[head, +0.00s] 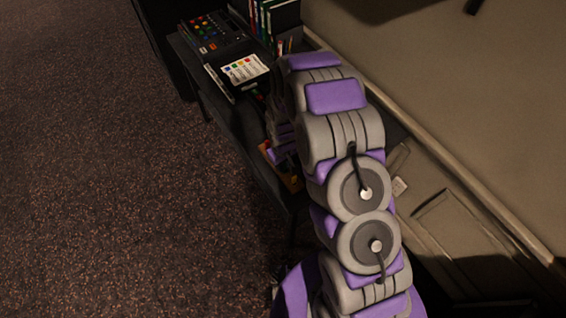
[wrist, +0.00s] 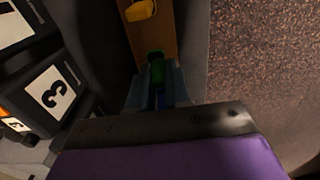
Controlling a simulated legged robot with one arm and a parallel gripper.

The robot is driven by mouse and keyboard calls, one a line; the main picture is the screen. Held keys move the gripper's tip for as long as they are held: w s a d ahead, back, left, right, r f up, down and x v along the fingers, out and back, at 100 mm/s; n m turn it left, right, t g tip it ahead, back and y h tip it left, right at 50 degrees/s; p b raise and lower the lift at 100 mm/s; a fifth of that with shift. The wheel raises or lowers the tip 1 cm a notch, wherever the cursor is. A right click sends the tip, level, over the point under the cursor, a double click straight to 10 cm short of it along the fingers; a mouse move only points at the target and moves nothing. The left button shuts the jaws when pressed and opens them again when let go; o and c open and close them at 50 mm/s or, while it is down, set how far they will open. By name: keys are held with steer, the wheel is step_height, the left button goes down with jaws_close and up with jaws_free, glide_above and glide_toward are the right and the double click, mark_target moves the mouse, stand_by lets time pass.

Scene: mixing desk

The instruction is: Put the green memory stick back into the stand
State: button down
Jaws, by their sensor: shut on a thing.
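The green memory stick (wrist: 156,72) shows in the wrist view between the fingers of my gripper (wrist: 154,88), which is shut on it. The wooden stand (wrist: 155,38) lies just beyond the stick's far end, with a yellow stick (wrist: 140,10) on it. The green stick overlaps the near part of the stand in the picture; I cannot tell whether it is in a slot or above it. In the head view my gripper (head: 281,150) is partly behind my arm, over the orange-brown stand (head: 294,183), which is mostly hidden. The green stick cannot be made out there.
A mixing console (head: 208,32), a card with coloured squares (head: 243,70) and upright books (head: 275,15) stand farther along the narrow desk. Black boxes with a "3" label (wrist: 50,93) are left in the wrist view. Carpet (wrist: 265,50) lies beyond the desk edge.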

steer(key=shift+s+d+f, duration=0.1)
steer(key=shift+s+f, duration=0.1)
steer(key=shift+f, duration=0.5)
steer(key=c, duration=1)
jaws_free()
steer(key=shift+s+a, duration=0.1)
steer(key=shift+a, duration=0.1)
steer(key=shift+d, duration=0.2)
steer(key=shift+w+d+r, duration=0.1)
steer(key=shift+w+r, duration=0.15)
steer(key=shift+r, duration=0.15)
step_height(320, 180, up, 17)
steer(key=p, duration=0.2)
steer(key=shift+s, duration=0.15)
